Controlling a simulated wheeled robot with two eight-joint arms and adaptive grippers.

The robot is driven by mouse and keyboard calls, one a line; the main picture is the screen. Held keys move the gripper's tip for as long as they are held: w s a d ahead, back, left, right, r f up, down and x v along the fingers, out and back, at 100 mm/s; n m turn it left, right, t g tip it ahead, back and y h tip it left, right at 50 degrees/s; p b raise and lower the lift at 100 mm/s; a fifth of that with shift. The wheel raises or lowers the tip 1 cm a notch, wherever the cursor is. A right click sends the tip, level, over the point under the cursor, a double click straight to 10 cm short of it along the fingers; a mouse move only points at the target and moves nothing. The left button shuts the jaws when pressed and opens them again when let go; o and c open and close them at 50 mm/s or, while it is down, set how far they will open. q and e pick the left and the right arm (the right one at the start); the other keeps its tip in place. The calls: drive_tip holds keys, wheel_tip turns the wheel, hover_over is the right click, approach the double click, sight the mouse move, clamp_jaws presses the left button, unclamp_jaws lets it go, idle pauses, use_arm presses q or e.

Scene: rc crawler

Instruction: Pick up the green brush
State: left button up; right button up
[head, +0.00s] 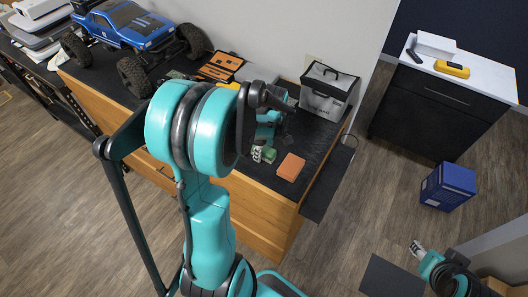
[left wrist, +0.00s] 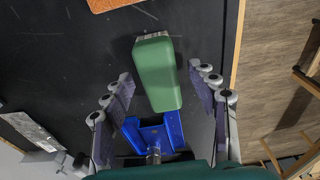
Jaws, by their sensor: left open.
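The green brush (left wrist: 158,75) lies on the black worktop, with a pale strip at its far end. In the left wrist view it lies between the spread fingers of my left gripper (left wrist: 161,88), which is open. I see a gap on both sides of the brush. In the head view the brush (head: 269,155) shows small beside the tip of my left gripper (head: 258,154), partly hidden by my arm. My right gripper (head: 418,250) is at the lower right of the head view, away from the worktop; its finger opening is unclear.
A blue part (left wrist: 172,128) lies close to the brush's near end. An orange block (head: 291,167) lies to the right of the brush in the head view.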

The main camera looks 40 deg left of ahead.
use_arm(q)
drive_tip(key=shift+a+f, duration=0.1)
drive_tip(key=shift+f, duration=0.45)
drive_tip(key=shift+f+b, duration=0.25)
drive_tip(key=shift+b, duration=0.1)
drive_tip(key=shift+s, duration=0.1)
drive_tip(key=c, duration=1.3)
